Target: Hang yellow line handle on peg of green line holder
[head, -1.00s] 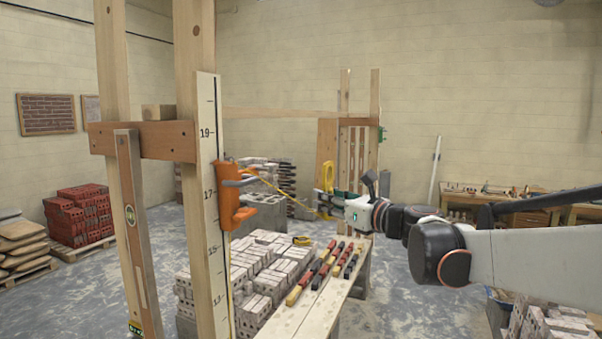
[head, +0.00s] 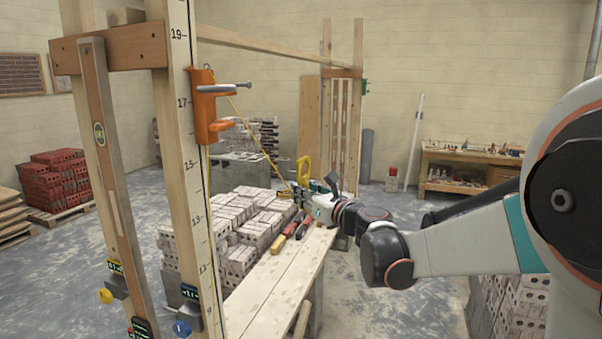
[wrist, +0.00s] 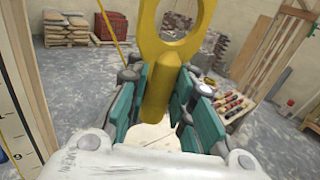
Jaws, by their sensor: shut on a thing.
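The yellow line handle (head: 303,168) has a ring at one end. My gripper (head: 312,190) is shut on it, and it points up from the fingers in the head view. In the wrist view the handle's stem (wrist: 160,85) sits between the teal finger pads of my gripper (wrist: 168,88). A yellow line (head: 255,135) runs from the orange holder (head: 205,105) on the near post toward the handle. The green line holder (head: 364,87) is small, on the far post, beyond and to the right of my gripper. Its peg is too small to make out.
A plank bench (head: 270,285) with tools stands below and left of my gripper, beside brick stacks (head: 245,220). A horizontal rail (head: 260,50) joins the near and far posts. Open floor (head: 385,220) lies right of the far post.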

